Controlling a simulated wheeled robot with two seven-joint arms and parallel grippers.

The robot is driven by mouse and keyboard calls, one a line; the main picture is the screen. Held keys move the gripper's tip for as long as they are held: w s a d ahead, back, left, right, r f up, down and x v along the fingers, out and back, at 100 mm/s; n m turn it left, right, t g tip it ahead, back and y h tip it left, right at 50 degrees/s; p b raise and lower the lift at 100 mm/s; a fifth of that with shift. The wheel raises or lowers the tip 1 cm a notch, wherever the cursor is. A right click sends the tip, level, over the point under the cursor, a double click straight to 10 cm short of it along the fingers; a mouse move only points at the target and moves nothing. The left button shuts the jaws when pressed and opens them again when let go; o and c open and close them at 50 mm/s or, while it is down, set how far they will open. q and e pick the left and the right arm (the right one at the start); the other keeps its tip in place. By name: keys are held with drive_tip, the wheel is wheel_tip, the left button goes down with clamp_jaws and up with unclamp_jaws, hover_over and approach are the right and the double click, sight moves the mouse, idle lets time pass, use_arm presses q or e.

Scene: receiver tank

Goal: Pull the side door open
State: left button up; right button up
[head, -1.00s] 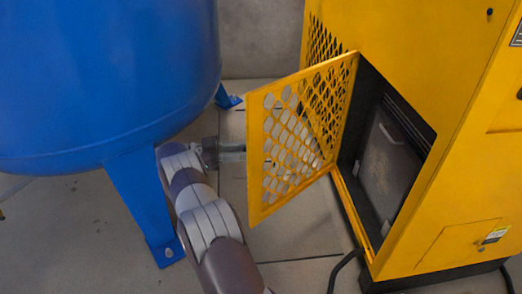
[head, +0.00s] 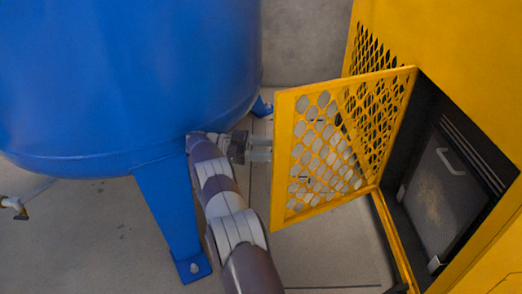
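The yellow side door (head: 283,150), a mesh panel in a frame, stands swung wide open from the yellow cabinet. It is hinged along the left edge of the dark opening. My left arm comes up from the bottom. Its gripper (head: 261,149) is at the door's free left edge and points right. The door hides what lies past its fingers, so I cannot tell whether it touches the door or how far the fingers are apart. My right gripper is not in view.
The yellow cabinet (head: 460,45) fills the right side, and a grey panel with a handle (head: 443,195) shows inside its opening. A big blue tank (head: 120,80) on blue legs (head: 170,205) stands close to my arm's left. Bare floor (head: 330,245) lies below the door.

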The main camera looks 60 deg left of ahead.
use_arm(q)
drive_tip(key=o, duration=0.3)
drive_tip(key=shift+x, duration=0.85)
drive_tip(key=shift+a+r, duration=0.1)
drive_tip(key=shift+a, duration=0.05)
drive_tip(key=shift+c, duration=0.3)
drive_tip(key=p, duration=0.6)
approach(307, 128)
wheel_tip(307, 128, down, 3)
drive_tip(key=w+d+r+p, duration=0.1)
drive_tip(key=w+d, duration=0.1)
drive_tip(key=w+d+r+p, duration=0.2)
drive_tip(key=d, duration=0.1)
drive_tip(key=w+d+r+p, duration=0.2)
drive_tip(key=d, duration=0.1)
drive_tip(key=shift+d, duration=0.1)
drive_tip(key=shift+w+d+r+p, duration=0.25)
drive_tip(key=shift+w+d+p, duration=0.15)
drive_tip(key=shift+d, duration=0.2)
drive_tip(key=shift+c, duration=0.3)
